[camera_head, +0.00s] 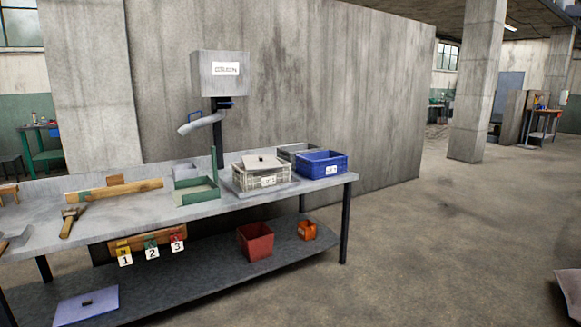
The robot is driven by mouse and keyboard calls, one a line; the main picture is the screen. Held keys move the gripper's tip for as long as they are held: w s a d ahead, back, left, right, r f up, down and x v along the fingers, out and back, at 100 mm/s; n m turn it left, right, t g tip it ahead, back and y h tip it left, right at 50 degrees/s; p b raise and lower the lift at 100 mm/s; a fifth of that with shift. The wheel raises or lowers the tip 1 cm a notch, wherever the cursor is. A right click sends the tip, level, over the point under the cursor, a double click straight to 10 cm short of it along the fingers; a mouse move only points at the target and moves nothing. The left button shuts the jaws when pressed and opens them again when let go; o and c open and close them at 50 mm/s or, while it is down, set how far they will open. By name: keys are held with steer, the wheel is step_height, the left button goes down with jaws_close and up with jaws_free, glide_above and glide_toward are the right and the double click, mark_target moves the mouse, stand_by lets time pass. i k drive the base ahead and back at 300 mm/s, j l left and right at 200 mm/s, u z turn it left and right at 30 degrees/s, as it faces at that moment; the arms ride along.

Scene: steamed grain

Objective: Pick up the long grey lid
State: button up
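A flat grey-lavender lid-like plate (86,306) with a small dark knob lies on the lower shelf at the bottom left, near the shelf's front edge. A second, smaller light grey lid (258,162) with a small knob rests on top of a pale slatted crate (262,178) on the workbench. I cannot tell for certain which one the long grey lid is; the plate on the shelf looks larger. My gripper is not in view, so its opening cannot be seen.
The grey workbench (130,214) also holds a blue bin (322,166), a green open tray (196,194), a wooden beam (118,190) and a mallet (70,222). Red (255,243) and orange (306,231) bins stand on the lower shelf (190,285). Floor right of the bench is open.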

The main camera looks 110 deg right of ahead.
mark_target(260, 162)
steer(key=z, duration=3.9)
steer(key=i+j+z, duration=0.1)
steer(key=z, duration=0.2)
steer(key=i, duration=0.1)
